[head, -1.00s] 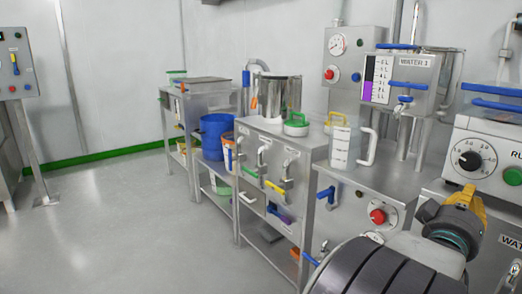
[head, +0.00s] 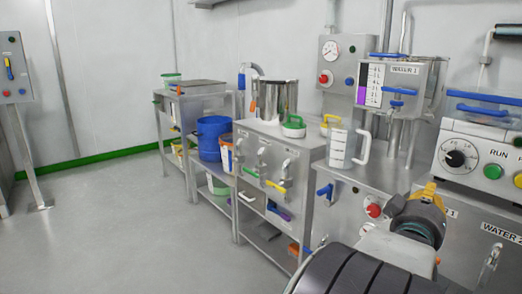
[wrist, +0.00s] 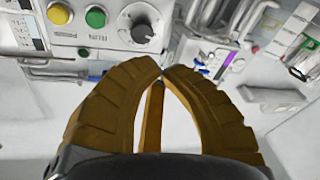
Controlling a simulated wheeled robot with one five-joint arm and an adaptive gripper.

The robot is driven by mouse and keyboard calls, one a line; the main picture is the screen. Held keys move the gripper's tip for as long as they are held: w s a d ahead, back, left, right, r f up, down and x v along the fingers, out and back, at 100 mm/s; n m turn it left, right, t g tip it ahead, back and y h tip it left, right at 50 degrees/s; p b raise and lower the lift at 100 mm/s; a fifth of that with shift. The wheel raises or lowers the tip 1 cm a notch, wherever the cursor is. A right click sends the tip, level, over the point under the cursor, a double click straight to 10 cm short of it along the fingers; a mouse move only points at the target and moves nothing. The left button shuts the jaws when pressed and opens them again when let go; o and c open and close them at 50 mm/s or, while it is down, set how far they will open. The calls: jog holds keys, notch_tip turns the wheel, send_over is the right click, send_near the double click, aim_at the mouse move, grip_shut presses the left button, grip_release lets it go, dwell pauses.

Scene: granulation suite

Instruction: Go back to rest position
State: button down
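My gripper (wrist: 161,78) shows in the wrist view as two ribbed orange-brown fingers that curve in and meet at the tips. It is shut, and I see nothing held between the fingers. In the head view my gripper (head: 430,190) is at the lower right, in front of the machine with the black knob (head: 457,155) and partly hidden by my own arm. The wrist view shows that panel upside down, with its knob (wrist: 142,31) and its green (wrist: 95,16) and yellow (wrist: 59,13) buttons beyond the fingers.
Steel tables (head: 268,130) with blue, yellow and white handles run leftward, past a blue bucket (head: 213,138). The floor (head: 110,215) at left is clear.

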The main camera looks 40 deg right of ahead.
jog(key=w+a+r+n+t+y+p, duration=0.2)
jog(key=w+a+r+y+p, duration=0.3)
jog(key=w+a+p, duration=0.45)
jog(key=w+a+r+n+t+y+p, duration=0.35)
jog(key=w+a+y+p, duration=0.25)
jog(key=w+a+p, duration=0.3)
jog(key=s+a+r+n+g+y+p, duration=0.1)
jog(key=a+r+y+p, duration=0.1)
jog(key=a+p, duration=0.4)
jog(key=a+r+g+y+p, duration=0.1)
jog(key=a+r+y+p, duration=0.2)
jog(key=a, duration=0.5)
jog(key=s+a+r+n+g+y+p, duration=0.3)
jog(key=s+a+r+g+p, duration=0.1)
jog(key=s+a+p, duration=0.5)
jog(key=shift+s+a+r+p, duration=0.4)
jog(key=shift+a+r+p, duration=0.45)
jog(key=shift+p, duration=0.4)
jog(key=shift+f, duration=0.1)
